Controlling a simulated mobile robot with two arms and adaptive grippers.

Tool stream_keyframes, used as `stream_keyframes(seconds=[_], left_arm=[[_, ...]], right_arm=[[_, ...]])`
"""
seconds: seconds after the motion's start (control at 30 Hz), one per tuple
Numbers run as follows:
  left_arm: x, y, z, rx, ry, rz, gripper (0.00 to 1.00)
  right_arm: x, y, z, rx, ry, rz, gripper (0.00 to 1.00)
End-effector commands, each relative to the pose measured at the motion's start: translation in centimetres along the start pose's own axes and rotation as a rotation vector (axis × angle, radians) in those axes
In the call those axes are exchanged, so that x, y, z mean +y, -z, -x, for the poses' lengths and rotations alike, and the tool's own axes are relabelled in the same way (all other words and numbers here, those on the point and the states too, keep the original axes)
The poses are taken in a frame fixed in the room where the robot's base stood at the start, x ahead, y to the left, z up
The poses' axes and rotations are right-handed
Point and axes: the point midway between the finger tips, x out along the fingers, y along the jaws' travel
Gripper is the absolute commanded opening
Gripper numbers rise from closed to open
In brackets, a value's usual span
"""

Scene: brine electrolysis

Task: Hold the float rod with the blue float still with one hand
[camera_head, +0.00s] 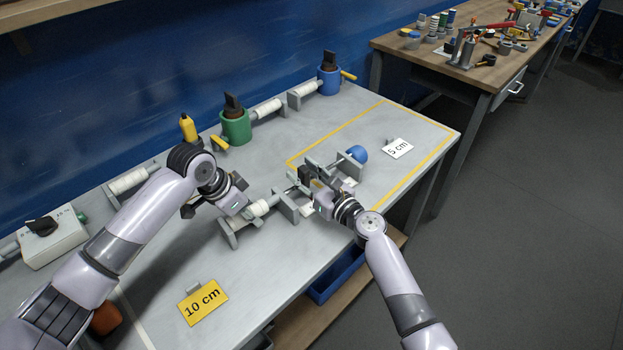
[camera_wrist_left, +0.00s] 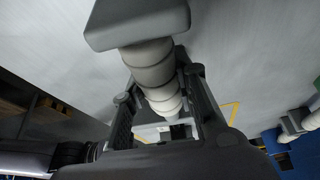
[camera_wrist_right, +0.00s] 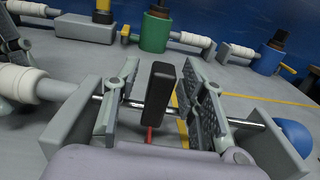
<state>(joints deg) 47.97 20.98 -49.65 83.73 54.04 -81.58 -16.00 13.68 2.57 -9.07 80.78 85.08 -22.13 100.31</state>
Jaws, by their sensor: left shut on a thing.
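The blue float (camera_head: 357,153) is at the right end of an assembly on the grey bench. In the right wrist view the blue float (camera_wrist_right: 293,137) sits beyond a grey bracket, in line with a thin metal rod (camera_wrist_right: 248,124). My right gripper (camera_head: 308,176) is open around a black upright block (camera_wrist_right: 160,90) by the rod, with gaps on both sides. My left gripper (camera_head: 243,203) is shut on the white ribbed sleeve (camera_wrist_left: 155,75), left of the right gripper. The sleeve (camera_head: 262,207) lies between grey brackets. Part of the rod is hidden by the fingers.
A yellow "10 cm" card (camera_head: 203,302) lies at the front and a white "5 cm" card (camera_head: 398,148) at the right. Green (camera_head: 236,128) and blue (camera_head: 329,80) valve bodies stand along the wall. A blue bin (camera_head: 337,275) is under the bench. The yellow-outlined area is mostly clear.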

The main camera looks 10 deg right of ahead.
Motion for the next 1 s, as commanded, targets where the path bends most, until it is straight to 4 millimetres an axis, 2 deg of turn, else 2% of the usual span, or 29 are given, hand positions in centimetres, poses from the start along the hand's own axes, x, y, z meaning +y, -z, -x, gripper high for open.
stream_keyframes(seconds=[0.17,0.4,0.6,0.77,1.0], left_arm=[[0.0,0.0,0.0,0.0,0.0,0.0,0.0],[0.0,0.0,0.0,0.0,0.0,0.0,0.0],[0.0,0.0,0.0,0.0,0.0,0.0,0.0],[0.0,0.0,0.0,0.0,0.0,0.0,0.0],[0.0,0.0,0.0,0.0,0.0,0.0,0.0]], right_arm=[[-0.1,0.2,2.4,0.003,0.001,0.002,0.38],[0.0,0.3,7.6,0.005,0.001,0.0,0.38],[0.0,0.2,10.7,0.004,0.001,0.0,0.38],[0.0,0.1,11.7,0.002,0.0,0.0,0.38],[-0.1,0.1,11.8,0.001,0.0,0.0,0.38]])
